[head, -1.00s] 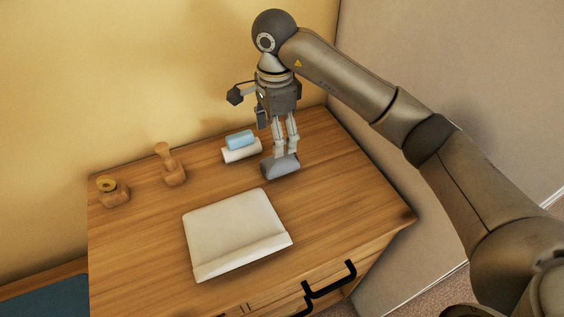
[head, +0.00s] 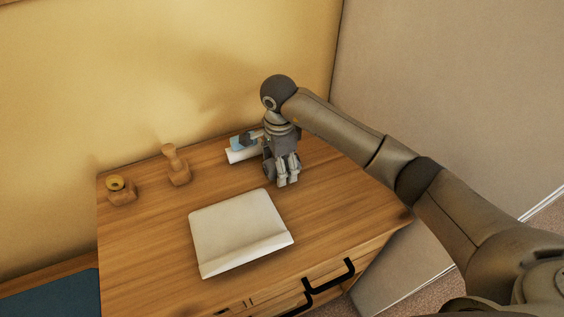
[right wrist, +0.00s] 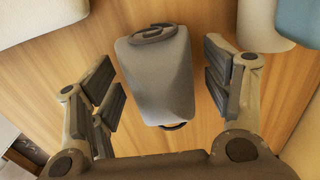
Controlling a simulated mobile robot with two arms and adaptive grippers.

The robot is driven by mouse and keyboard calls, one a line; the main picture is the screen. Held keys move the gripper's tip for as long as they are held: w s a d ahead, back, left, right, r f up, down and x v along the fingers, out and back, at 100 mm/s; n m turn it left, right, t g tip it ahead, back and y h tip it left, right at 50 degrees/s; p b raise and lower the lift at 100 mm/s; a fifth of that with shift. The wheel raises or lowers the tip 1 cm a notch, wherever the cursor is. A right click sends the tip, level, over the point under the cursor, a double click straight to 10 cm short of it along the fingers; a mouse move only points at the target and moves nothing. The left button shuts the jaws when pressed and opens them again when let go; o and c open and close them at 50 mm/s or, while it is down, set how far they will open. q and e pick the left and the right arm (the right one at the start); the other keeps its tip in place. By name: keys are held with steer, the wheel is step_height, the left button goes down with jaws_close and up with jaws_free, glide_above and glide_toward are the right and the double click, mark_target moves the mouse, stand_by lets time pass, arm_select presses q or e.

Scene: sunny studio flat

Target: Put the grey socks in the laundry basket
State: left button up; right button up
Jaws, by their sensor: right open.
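The grey socks (right wrist: 160,75), a rolled grey bundle, lie on the wooden dresser top (head: 150,240). In the right wrist view they sit between the two spread fingers of my right gripper (right wrist: 160,98), with a gap on each side. In the head view my right gripper (head: 283,180) points straight down, low over the dresser, and largely hides the grey socks. It is open and holds nothing. My left gripper is not in view. No laundry basket shows in these frames.
A white roll (head: 238,156) and a blue roll (head: 238,143) lie close beside my right gripper. A folded white cloth (head: 238,230) lies in front. Two small wooden objects (head: 177,167) (head: 120,191) stand at the left. A wall rises behind; black handles (head: 330,277) are on the drawer front.

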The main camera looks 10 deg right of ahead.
steer(key=shift+c, duration=0.2)
steer(key=c, duration=1)
steer(key=shift+r, duration=0.1)
